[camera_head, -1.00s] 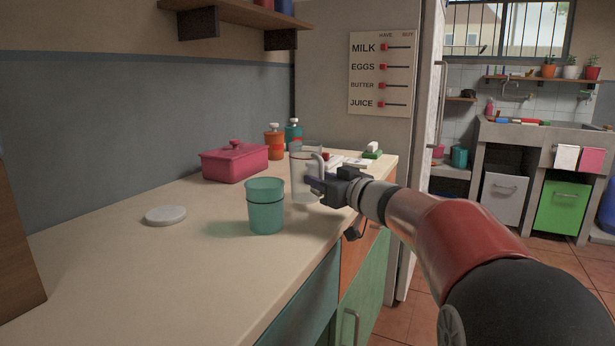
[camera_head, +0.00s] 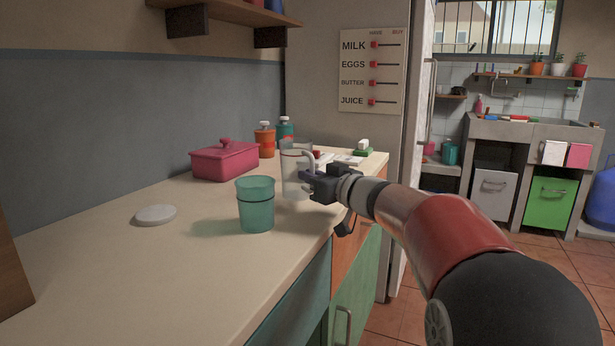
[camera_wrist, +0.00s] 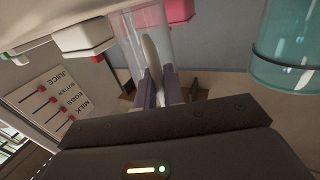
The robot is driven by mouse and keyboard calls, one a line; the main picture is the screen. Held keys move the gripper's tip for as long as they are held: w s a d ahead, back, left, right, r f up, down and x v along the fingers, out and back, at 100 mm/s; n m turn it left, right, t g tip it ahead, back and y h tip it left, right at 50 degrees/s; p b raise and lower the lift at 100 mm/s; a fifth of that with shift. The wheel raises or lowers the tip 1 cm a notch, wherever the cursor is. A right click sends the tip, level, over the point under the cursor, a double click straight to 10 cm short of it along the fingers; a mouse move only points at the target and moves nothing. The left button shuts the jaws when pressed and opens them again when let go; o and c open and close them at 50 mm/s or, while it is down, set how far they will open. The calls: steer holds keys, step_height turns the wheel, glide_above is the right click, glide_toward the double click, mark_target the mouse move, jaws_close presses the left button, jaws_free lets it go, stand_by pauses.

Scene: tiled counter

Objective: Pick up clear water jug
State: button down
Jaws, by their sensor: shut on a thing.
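The clear water jug (camera_head: 291,170) stands upright near the right edge of the counter, behind and right of the teal cup. My gripper (camera_head: 311,178) reaches it from the right, at its handle. In the wrist view the jug's transparent body (camera_wrist: 128,38) is at top centre. My two fingers (camera_wrist: 156,92) there are closed around its pale handle (camera_wrist: 151,54). The jug's base appears at counter level; I cannot tell whether it touches the counter.
The teal cup (camera_head: 255,208) stands close in front of the jug. A pink lidded box (camera_head: 224,163), an orange bottle (camera_head: 265,142) and a teal bottle (camera_head: 285,132) are behind. A white disc (camera_head: 155,214) lies left. The front counter (camera_head: 140,285) is clear.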

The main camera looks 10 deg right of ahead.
step_height(320, 180, up, 20)
steer(key=p, duration=0.4)
steer(key=shift+f, duration=0.1)
